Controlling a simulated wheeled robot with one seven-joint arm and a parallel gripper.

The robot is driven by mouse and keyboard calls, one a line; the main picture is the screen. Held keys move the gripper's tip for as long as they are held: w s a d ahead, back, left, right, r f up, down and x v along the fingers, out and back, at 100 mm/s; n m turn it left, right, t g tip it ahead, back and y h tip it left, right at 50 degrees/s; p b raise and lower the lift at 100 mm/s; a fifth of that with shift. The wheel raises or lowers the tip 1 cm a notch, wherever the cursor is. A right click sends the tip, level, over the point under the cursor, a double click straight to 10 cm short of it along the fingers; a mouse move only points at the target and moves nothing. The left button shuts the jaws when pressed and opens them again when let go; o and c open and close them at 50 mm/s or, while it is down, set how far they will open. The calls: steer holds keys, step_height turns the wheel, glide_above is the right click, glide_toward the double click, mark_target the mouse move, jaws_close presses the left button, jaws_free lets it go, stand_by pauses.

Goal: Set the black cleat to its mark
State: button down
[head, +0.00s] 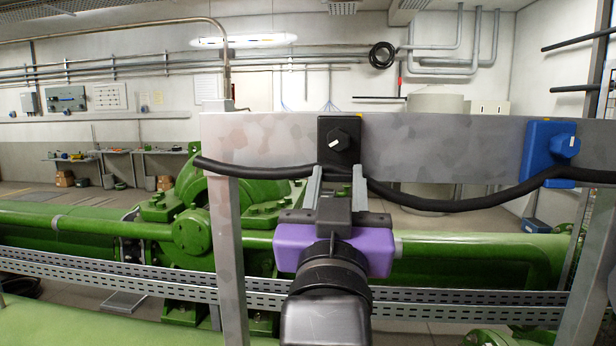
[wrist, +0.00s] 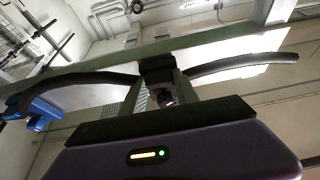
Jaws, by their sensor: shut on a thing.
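The black cleat (head: 327,128) sits on the front of the grey beam, with a black knob (head: 338,140) bearing a short, slanted white line. My gripper (head: 337,170) comes from below, its two fingers shut at the cleat's lower sides. In the wrist view the cleat (wrist: 155,66) shows between the fingertips (wrist: 156,75), with its knob end (wrist: 167,97) facing the camera. A small yellow mark (head: 358,115) shows on the beam's top edge, just right of the cleat's upper corner. The exact finger contact is partly hidden.
A black cable (head: 260,172) runs along the grey beam (head: 440,140), sagging right of the black cleat. A blue cleat (head: 538,150) sits on the beam at right. Posts (head: 228,250) hold the beam; green machinery (head: 480,260) and slotted rails stand behind.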

steer(key=shift+d, duration=1.35)
steer(key=c, duration=0.9)
jaws_free()
steer(key=b+v, duration=0.2)
steer(key=v, duration=0.6)
steer(key=shift+b, duration=0.3)
